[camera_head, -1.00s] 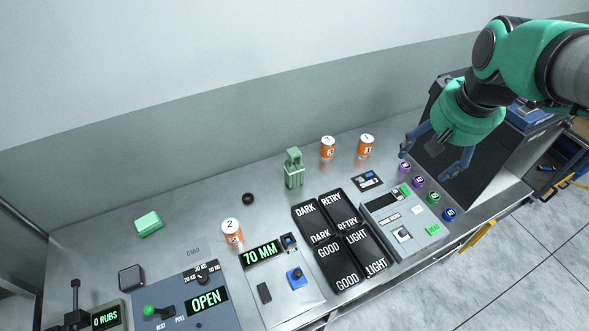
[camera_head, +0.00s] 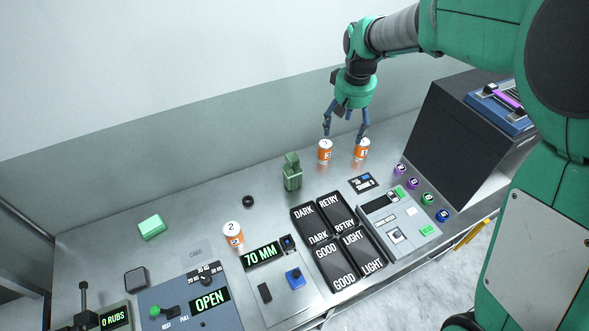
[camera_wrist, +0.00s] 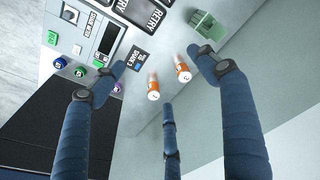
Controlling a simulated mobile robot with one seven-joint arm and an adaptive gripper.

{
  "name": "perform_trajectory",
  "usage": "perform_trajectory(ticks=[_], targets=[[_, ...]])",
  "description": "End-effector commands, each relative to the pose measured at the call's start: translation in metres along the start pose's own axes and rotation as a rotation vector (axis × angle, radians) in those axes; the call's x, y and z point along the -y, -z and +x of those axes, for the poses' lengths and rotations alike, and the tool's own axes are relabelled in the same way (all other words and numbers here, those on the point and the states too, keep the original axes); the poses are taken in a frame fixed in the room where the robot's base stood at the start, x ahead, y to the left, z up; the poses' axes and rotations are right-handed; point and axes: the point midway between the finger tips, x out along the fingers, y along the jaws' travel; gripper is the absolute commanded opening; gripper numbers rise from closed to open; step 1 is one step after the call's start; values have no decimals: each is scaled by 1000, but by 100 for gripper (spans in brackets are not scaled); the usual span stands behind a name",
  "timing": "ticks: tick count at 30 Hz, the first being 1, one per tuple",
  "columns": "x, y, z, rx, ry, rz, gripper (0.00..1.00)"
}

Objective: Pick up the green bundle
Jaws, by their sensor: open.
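A green bundle (camera_head: 292,175) stands upright on the metal bench, with a narrower piece on top. It also shows at the top of the wrist view (camera_wrist: 208,25). My gripper (camera_head: 345,134) is open and empty, pointing down above two orange-and-white cans at the back of the bench. It is to the right of the green bundle and apart from it. In the wrist view my gripper's (camera_wrist: 157,62) blue fingers are spread, with the two cans between them and the bundle beyond the right fingertip.
The orange cans (camera_head: 325,150) and (camera_head: 362,149) stand right of the bundle; another can (camera_head: 232,234) stands left. A pale green block (camera_head: 152,226) lies far left. Black sample plates (camera_head: 338,240) and control panels fill the front. A dark box (camera_head: 455,130) stands right.

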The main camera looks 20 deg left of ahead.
Motion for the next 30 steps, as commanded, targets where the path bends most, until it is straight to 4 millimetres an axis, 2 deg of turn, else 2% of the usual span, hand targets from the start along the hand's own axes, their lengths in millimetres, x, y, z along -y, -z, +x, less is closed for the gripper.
perform_trajectory(ticks=[3, 9, 15, 21, 27, 30], targets=[[19, 22, 24, 24, 7, -36, 73], [50, 53, 68, 59, 16, -92, 73], [86, 77, 115, 93, 24, -149, 73], [118, 93, 159, 123, 30, -199, 73], [136, 99, 183, 138, 33, -225, 73], [139, 100, 187, 140, 34, -230, 73]])
